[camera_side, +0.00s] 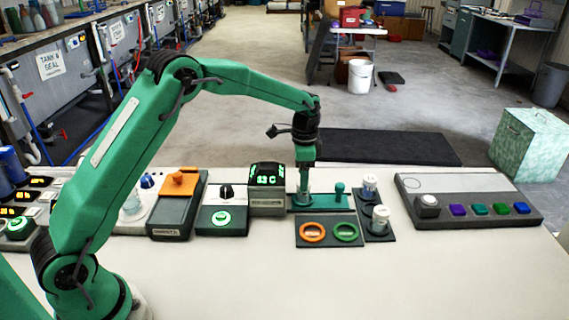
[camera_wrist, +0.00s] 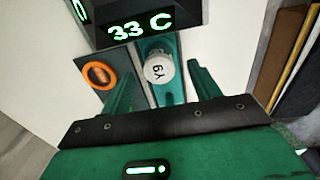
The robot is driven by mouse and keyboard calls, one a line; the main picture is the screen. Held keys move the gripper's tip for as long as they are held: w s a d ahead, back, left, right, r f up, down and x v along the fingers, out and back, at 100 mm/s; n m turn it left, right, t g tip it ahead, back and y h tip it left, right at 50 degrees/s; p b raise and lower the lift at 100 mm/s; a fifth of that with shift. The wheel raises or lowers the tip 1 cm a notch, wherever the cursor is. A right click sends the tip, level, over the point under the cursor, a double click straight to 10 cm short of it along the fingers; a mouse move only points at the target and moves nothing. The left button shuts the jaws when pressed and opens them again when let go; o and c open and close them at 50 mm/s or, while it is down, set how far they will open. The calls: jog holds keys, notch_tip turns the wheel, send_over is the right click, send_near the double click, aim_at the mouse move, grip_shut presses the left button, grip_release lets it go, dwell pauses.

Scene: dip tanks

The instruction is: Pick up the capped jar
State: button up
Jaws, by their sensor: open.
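My gripper (camera_side: 304,172) points straight down over the green holder (camera_side: 328,207), right of the temperature display. In the wrist view its two green fingers (camera_wrist: 160,88) are apart, one on each side of a jar with a white cap (camera_wrist: 158,68) marked with dark characters. In the side view only a pale bit of this jar (camera_side: 303,198) shows low at the fingers. I cannot tell whether the fingers touch it. Two more white-capped jars stand to the right, one at the back (camera_side: 369,186) and one nearer (camera_side: 380,219).
The display (camera_side: 267,176) reading 33 C stands close left of my gripper. A green peg (camera_side: 339,191) rises from the holder's right end. A panel with orange (camera_side: 312,232) and green (camera_side: 346,232) rings lies in front. The front table is clear.

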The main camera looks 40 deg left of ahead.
jog(key=shift+d+f, duration=0.15)
jog(key=shift+f, duration=2.45)
jog(key=c, duration=1.1)
jog(key=shift+r, duration=0.1)
jog(key=shift+w+r, duration=0.1)
jog(key=shift+r, duration=0.6)
jog(key=r, duration=0.2)
jog(key=d+r, duration=0.1)
jog(key=shift+s+r, duration=0.1)
jog(key=shift+s, duration=0.2)
jog(key=s+d+r, duration=0.2)
jog(key=d, duration=0.1)
jog(key=s+d+r, duration=0.1)
jog(key=d+r, duration=0.1)
jog(key=d, duration=0.1)
jog(key=s+d+r, duration=0.2)
jog(key=d, duration=0.1)
jog(key=shift+s+r, duration=0.15)
jog(key=shift+s, duration=0.2)
